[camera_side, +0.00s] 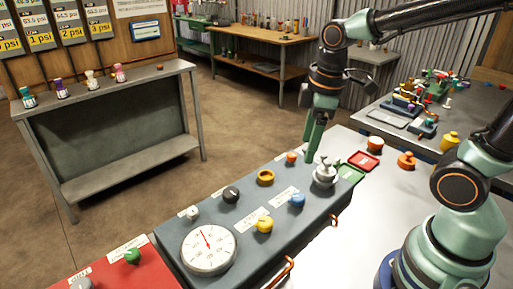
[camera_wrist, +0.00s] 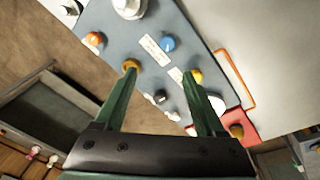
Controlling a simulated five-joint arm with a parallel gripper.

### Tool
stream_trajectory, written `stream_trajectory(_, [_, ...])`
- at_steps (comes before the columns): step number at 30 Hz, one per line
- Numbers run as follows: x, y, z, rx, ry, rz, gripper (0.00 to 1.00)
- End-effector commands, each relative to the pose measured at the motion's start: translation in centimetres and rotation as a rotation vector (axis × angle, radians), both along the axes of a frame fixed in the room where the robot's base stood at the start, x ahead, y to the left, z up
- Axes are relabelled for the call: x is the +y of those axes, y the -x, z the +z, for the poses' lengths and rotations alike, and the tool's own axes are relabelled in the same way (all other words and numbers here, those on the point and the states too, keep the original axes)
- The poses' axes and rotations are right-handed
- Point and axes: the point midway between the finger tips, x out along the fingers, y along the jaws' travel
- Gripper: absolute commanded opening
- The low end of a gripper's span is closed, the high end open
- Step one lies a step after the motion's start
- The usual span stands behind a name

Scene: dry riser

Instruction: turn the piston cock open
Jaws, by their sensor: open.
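My gripper (camera_side: 308,150) is above the far end of the grey panel (camera_side: 167,250), fingers pointing down. It is open and empty; in the wrist view the fingers (camera_wrist: 160,72) are spread over the panel. The panel carries an orange knob (camera_side: 291,158), a brass ring-shaped fitting (camera_side: 265,177), a black knob (camera_side: 231,194), a small white knob (camera_side: 192,213), a blue knob (camera_side: 297,200), a yellow knob (camera_side: 264,225) and a grey metal fitting (camera_side: 324,177). The labels are too small to read, so I cannot tell which one is the piston cock.
A white dial gauge (camera_side: 209,249) with a red needle sits at the panel's near end. A red panel (camera_side: 110,270) with a green knob adjoins it. A red tray (camera_side: 364,161) and orange objects (camera_side: 406,160) lie beyond. Copper-coloured handles (camera_side: 280,273) project from the panel's right side.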

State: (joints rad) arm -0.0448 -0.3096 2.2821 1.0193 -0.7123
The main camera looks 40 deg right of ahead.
Motion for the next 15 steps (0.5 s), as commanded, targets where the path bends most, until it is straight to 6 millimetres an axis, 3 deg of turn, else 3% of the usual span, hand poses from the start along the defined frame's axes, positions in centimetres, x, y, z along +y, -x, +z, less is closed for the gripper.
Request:
stream_trajectory(6, [0.5,-0.6,-2.1,0.129,0.030,0.286,0.72])
stream_trajectory(15, [0.6,-0.5,-4.3,0.154,0.032,0.344,0.72])
